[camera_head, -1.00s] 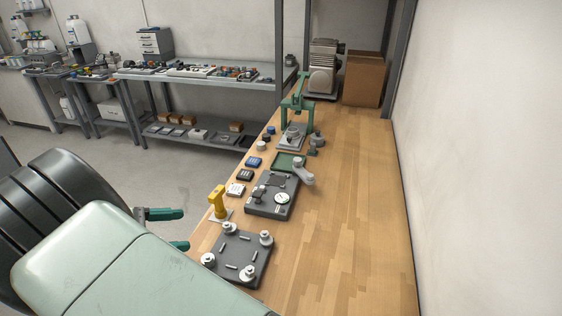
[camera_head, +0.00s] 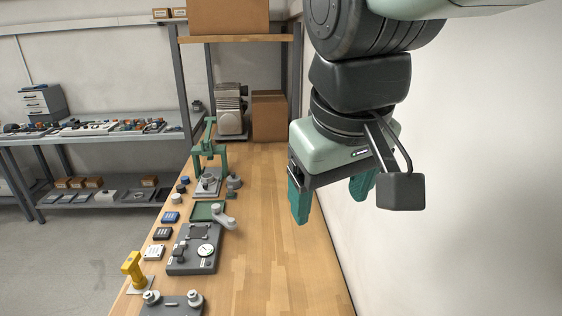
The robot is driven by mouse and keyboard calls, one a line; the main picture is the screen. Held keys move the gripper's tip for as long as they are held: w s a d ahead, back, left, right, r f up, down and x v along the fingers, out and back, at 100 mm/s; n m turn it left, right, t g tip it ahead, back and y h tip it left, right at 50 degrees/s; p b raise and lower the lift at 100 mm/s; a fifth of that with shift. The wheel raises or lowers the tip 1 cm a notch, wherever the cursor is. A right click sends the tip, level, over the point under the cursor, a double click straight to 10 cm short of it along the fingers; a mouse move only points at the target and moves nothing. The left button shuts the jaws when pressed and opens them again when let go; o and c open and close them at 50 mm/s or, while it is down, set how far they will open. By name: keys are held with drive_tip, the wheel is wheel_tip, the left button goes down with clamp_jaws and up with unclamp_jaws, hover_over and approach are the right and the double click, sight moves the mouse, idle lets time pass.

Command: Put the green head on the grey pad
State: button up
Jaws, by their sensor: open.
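My gripper (camera_head: 331,203) has teal fingers spread apart with nothing between them. It hangs above the right side of the wooden bench, close to the wall and well apart from the parts on the left. I cannot surely pick out the green head; the green things in view are a press-like frame (camera_head: 220,155) at the back and a shallow tray (camera_head: 197,212) in front of it. A grey lever-shaped part (camera_head: 224,217) lies at the tray's right edge. A grey square (camera_head: 199,231) on the dark fixture (camera_head: 180,265) may be the grey pad; I cannot tell.
Blue (camera_head: 171,217), black (camera_head: 162,233) and white (camera_head: 154,253) blocks line the bench's left edge, with a yellow stand (camera_head: 133,266) nearer. A dark plate with knobs (camera_head: 172,308) is cut off below. The bench's right side (camera_head: 272,250) is clear; a wall (camera_head: 460,260) bounds it.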

drive_tip(key=s+d+m, duration=0.1)
drive_tip(key=s+m+t, duration=0.1)
drive_tip(key=s, duration=0.1)
drive_tip(key=s+d+m, duration=0.1)
drive_tip(key=shift+s+d+f+t, duration=0.3)
drive_tip(key=shift+s+f+t, duration=0.05)
drive_tip(key=shift+s+t, duration=0.05)
idle(0.9)
